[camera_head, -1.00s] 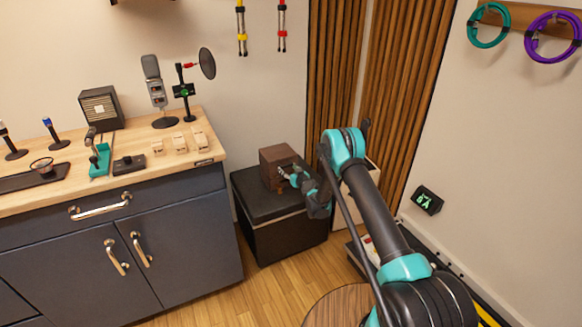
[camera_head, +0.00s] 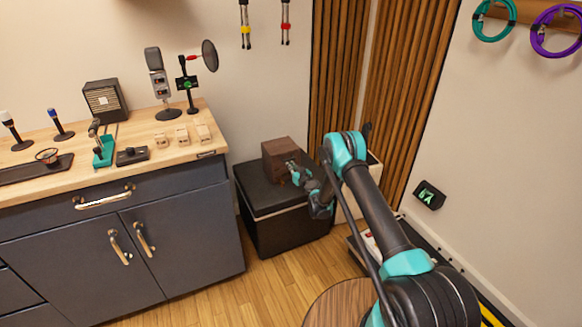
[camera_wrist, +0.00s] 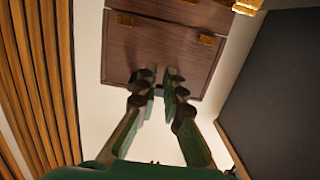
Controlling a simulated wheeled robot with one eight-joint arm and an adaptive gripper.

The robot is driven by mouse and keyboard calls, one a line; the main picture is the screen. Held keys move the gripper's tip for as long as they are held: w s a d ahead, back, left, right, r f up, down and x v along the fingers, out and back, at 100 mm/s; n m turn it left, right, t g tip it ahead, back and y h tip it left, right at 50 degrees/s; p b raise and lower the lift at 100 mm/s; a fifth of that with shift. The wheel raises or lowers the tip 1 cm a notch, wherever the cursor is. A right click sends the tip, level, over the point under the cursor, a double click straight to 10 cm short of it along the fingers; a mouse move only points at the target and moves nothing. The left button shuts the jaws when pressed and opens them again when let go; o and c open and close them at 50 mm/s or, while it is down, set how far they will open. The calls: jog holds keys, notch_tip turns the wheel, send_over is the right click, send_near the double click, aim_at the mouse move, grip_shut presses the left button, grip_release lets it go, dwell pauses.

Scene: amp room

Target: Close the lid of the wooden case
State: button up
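The wooden case (camera_head: 280,156) is a dark brown box standing on a black chest in the head view. In the wrist view the case (camera_wrist: 160,52) fills the upper middle, showing a brown panel with brass fittings along a seam. I cannot tell how far its lid stands open. My gripper (camera_head: 293,171) is at the case's right front side in the head view. In the wrist view my gripper (camera_wrist: 158,78) has its two fingertips in front of the panel's lower edge, a small gap between them and nothing clearly held. Contact with the case cannot be made out.
The black chest (camera_head: 290,225) stands between the grey cabinet (camera_head: 185,235) and the slatted wall panel (camera_head: 408,90). A round wooden top (camera_head: 338,303) is close in front. Microphones and small items occupy the cabinet's worktop (camera_head: 120,180). Some floor (camera_head: 255,278) is clear.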

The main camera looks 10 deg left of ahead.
jog(key=o, duration=1.6)
jog(key=shift+w+r, duration=0.1)
jog(key=shift+r, duration=0.05)
notch_tip(320, 180, up, 10)
jog(key=s+d+r+g, duration=0.1)
jog(key=s+d+r, duration=0.2)
jog(key=r, duration=0.3)
jog(key=s+d+r+g, duration=0.1)
jog(key=s+d+r, duration=0.15)
jog(key=r, duration=0.25)
jog(key=s+d+r+m+g+h, duration=0.1)
jog(key=s+d+r, duration=0.35)
jog(key=s, duration=0.25)
jog(key=s+d+r+g+h, duration=0.1)
jog(key=s+d+r+g, duration=0.15)
jog(key=s+d, duration=0.35)
jog(key=s+d+f+m+g+h, duration=0.1)
jog(key=s+d+m+h, duration=0.1)
jog(key=s+d, duration=0.5)
jog(key=s+d+f+m+g+h, duration=0.2)
jog(key=s+d, duration=0.5)
jog(key=s, duration=1.1)
jog(key=s+d+f+m+g+h, duration=0.1)
jog(key=s+d+f+h, duration=0.1)
jog(key=s+d, duration=0.5)
jog(key=s+h, duration=0.1)
jog(key=s, duration=0.5)
jog(key=shift+s+d+m, duration=0.3)
jog(key=shift+m, duration=0.1)
